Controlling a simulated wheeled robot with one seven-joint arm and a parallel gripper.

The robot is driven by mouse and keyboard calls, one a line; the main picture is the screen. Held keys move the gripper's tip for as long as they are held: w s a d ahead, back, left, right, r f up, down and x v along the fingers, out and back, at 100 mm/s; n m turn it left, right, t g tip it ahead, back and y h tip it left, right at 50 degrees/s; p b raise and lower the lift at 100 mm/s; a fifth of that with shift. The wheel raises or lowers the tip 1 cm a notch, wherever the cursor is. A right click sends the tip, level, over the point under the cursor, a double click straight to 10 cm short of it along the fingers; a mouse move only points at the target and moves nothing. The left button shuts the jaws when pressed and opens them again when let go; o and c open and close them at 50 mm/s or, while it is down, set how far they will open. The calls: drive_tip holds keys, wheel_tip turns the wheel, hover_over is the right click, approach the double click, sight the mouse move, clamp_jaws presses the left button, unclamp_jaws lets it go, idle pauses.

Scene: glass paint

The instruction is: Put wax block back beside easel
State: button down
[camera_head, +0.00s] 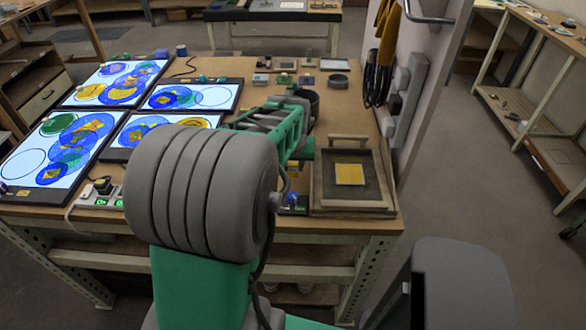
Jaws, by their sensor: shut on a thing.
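My arm reaches over the workbench (345,222) and its large grey joint fills the middle of the view. The arm hides my gripper, so I cannot see its fingers or what is between them. I cannot make out the wax block for certain. A small yellow patch shows just right of the grey joint, partly covered by my arm. Several lit glass panels with blue, green and yellow circles lie at the left of the bench, one of them at the front left (30,165). I cannot tell which thing is the easel.
A wooden-rimmed tray (385,180) with a yellow square (350,174) stands at the bench's right front. A small blue item (293,203) is left of it. A wall with hanging tools borders the right.

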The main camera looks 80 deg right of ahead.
drive_tip(key=shift+s+f, duration=0.1)
drive_tip(key=shift+f, duration=1.15)
drive_tip(key=c, duration=1.1)
unclamp_jaws()
drive_tip(key=shift+o, duration=0.2)
